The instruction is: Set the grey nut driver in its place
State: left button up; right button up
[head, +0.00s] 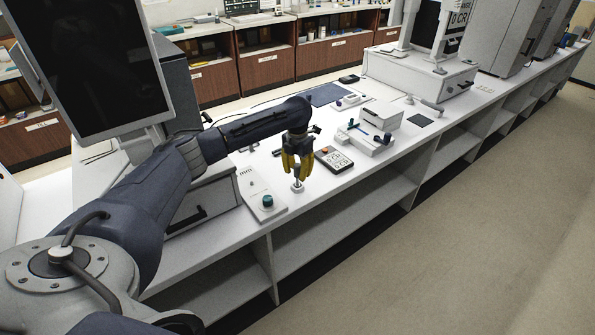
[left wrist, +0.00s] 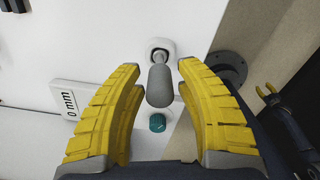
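The grey nut driver (left wrist: 160,85) stands upright in the left wrist view, its handle toward the camera. Its lower end is at a small white holder (left wrist: 160,50), which also shows on the counter in the head view (head: 297,188). My left gripper (head: 298,172) is above the holder, pointing down, with its yellow fingers on either side of the handle. In the left wrist view a gap shows between the handle and each finger, so the gripper is open.
A plate with a teal knob (head: 268,201) lies just left of the holder. A dark keypad device (head: 333,159) is close on the right, with a white fixture with blue parts (head: 366,137) beyond. A monitor (head: 88,62) stands at left. The counter's front edge is near.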

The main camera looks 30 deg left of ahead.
pick_arm(q)
notch_tip(320, 180, up, 12)
dwell(0.9)
